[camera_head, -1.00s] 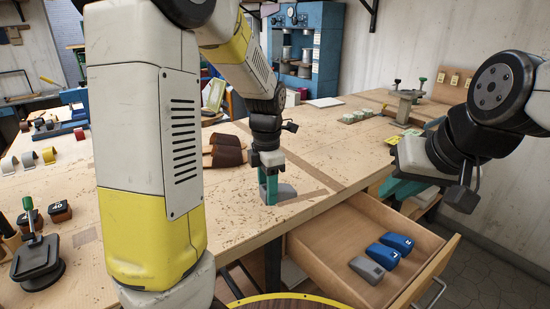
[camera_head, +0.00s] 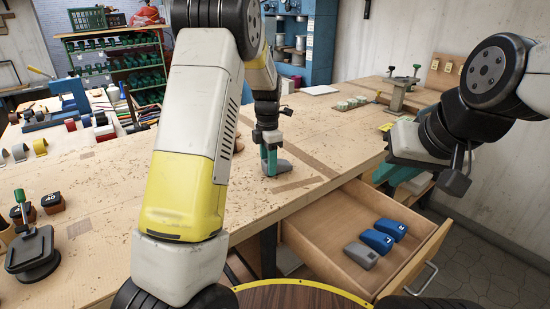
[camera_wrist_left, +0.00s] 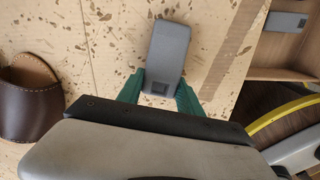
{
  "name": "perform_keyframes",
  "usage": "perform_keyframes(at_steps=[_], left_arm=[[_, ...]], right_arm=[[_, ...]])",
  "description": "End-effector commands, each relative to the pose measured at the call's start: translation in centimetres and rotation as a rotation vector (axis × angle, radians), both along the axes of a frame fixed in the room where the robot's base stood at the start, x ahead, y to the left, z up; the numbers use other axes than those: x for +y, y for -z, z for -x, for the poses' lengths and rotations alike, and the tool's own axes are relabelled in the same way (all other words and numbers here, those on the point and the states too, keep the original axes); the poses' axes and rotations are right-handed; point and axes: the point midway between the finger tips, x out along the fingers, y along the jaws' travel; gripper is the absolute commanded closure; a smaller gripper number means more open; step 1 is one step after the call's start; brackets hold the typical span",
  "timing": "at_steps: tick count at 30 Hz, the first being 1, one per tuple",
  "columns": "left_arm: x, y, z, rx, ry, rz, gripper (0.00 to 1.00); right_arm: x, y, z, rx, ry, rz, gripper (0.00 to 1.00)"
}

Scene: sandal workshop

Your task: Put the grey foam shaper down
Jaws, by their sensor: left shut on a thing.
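The grey foam shaper (camera_head: 283,166) is at the bench top, between the green fingers of my left gripper (camera_head: 269,162). In the left wrist view the shaper (camera_wrist_left: 169,45) has its near end between the two fingers (camera_wrist_left: 161,88), which are shut on it. Its far end sticks out over the speckled wood. It is at or very close to the surface; I cannot tell whether it touches. My right gripper (camera_head: 396,172) hangs at the right beyond the drawer. Its green fingers are partly hidden by its wrist, so its opening is unclear.
The open drawer (camera_head: 330,243) in front of the bench (camera_head: 215,220) holds another grey shaper (camera_head: 360,256) and two blue ones (camera_head: 383,236). A brown sandal (camera_wrist_left: 30,95) lies left of my left gripper in the wrist view. The bench around the held shaper is clear.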

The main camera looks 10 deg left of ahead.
Motion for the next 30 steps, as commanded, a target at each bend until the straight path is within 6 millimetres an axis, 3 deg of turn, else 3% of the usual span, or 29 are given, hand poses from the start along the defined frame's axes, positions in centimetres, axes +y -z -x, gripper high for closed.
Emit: perform_keyframes(at_steps=[11,12,15,25,30], left_arm=[[0.0,0.5,0.0,-0.001,0.000,0.000,0.94],[0.0,0.5,0.0,-0.001,0.000,0.000,0.52],[0.0,0.5,0.0,-0.001,0.000,0.000,0.36],[0.0,0.3,0.0,-0.003,0.000,0.001,0.36],[0.0,-1.7,-0.1,-0.005,0.000,0.000,0.36]], right_arm=[[0.0,0.0,0.0,0.000,0.000,0.000,0.80],[0.0,0.0,0.0,0.000,0.000,0.000,0.80],[0.0,0.0,0.0,0.000,0.000,0.000,0.80],[0.0,0.0,0.0,0.000,0.000,0.000,0.80],[0.0,0.0,0.0,0.000,0.000,0.000,0.80]])
